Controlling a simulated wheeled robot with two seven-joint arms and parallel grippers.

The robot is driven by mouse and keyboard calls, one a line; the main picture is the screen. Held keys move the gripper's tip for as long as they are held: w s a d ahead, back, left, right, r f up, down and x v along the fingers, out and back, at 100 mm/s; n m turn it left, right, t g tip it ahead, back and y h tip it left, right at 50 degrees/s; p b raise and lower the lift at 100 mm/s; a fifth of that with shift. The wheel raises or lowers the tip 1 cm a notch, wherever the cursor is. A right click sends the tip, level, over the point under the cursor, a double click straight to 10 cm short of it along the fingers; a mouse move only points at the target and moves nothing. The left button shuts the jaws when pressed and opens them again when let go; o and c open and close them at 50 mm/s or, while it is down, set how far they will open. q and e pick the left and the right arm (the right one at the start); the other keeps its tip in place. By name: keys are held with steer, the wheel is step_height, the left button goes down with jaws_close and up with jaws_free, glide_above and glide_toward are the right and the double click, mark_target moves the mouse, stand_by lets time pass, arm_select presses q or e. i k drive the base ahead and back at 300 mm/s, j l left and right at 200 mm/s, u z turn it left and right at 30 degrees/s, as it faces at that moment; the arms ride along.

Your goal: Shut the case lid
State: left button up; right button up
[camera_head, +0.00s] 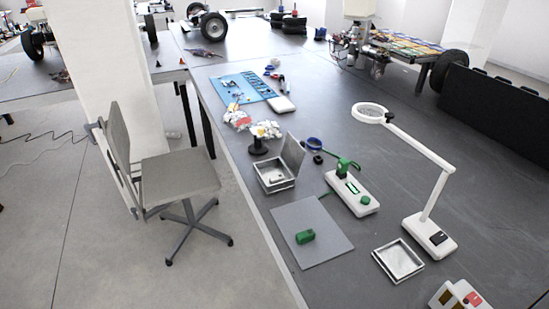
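A small grey metal case (276,184) stands on the dark table near its left edge, in the middle of the head view. Its lid (293,153) is open and stands up, tilted, along the right side of the case. The inside of the case shows as light grey, and small contents cannot be told. Neither of my grippers is in view.
A white device with a green top (353,192), a magnifier lamp (430,235) and a square metal tray (398,261) stand to the right. A black spool (258,147) stands behind. A chair (178,178) is left.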

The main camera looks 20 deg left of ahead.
mark_target(293, 153)
steer(key=j+z, duration=0.45)
steer(key=j, duration=0.15)
steer(key=j+z, duration=0.45)
steer(key=j, duration=0.2)
steer(key=k+j+z, duration=0.1)
steer(key=j+z, duration=0.35)
steer(key=j, duration=0.15)
